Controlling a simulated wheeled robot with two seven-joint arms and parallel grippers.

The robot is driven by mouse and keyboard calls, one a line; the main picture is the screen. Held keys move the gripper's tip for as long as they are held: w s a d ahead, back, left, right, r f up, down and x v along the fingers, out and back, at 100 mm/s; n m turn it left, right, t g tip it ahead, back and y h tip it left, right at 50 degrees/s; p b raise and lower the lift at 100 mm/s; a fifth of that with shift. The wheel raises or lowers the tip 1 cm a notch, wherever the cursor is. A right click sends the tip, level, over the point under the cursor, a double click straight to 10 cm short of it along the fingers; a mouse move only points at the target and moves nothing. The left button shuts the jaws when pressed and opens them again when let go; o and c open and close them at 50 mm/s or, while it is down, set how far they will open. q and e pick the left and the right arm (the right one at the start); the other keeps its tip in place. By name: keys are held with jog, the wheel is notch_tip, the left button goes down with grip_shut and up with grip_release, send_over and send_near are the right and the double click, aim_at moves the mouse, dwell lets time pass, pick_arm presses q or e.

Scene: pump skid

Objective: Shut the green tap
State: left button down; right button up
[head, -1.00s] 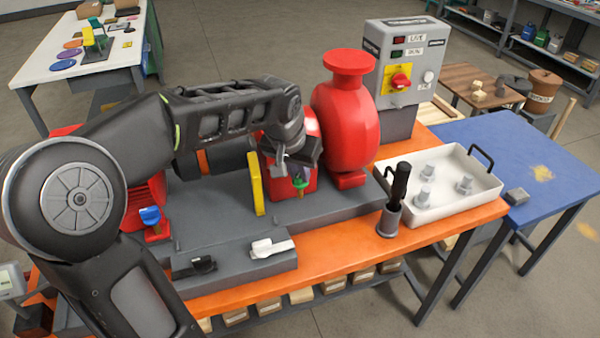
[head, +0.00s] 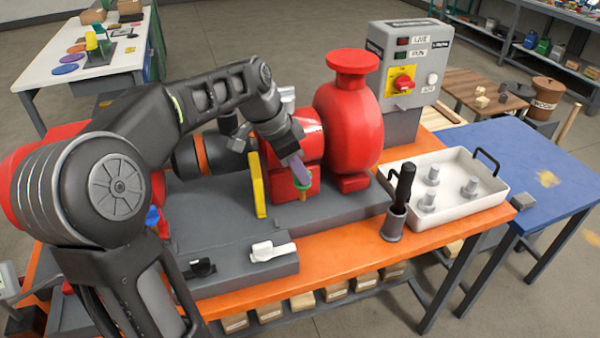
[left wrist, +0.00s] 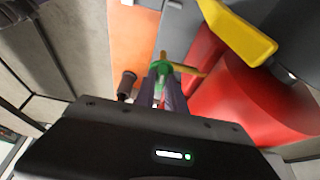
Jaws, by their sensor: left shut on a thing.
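The green tap (head: 303,186) sits low on the front of the red pump block, partly hidden behind my fingers. In the left wrist view the green tap (left wrist: 163,69) shows just beyond my fingertips, with a yellow-brown stub above it and another to its right. My left gripper (head: 299,176) reaches down to it from above, its fingers tilted and shut on the tap. In the left wrist view the left gripper (left wrist: 161,82) has its two purple-grey fingers close together at the tap. My right gripper is not in view.
A yellow upright lever (head: 257,185) stands just left of the tap. The red pump (head: 347,130) rises behind to the right. A white handle (head: 272,250), a black handle (head: 200,268) and a dark cup with a tool (head: 393,224) are nearer. A white tray (head: 455,204) stands right.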

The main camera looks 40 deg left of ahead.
pick_arm(q)
jog(key=shift+m, duration=0.3)
jog(key=c, duration=1.4)
grip_release()
jog(key=v, duration=0.7)
jog(key=shift+r, duration=0.4)
jog(key=shift+s+a, duration=0.1)
jog(key=shift+a, duration=0.05)
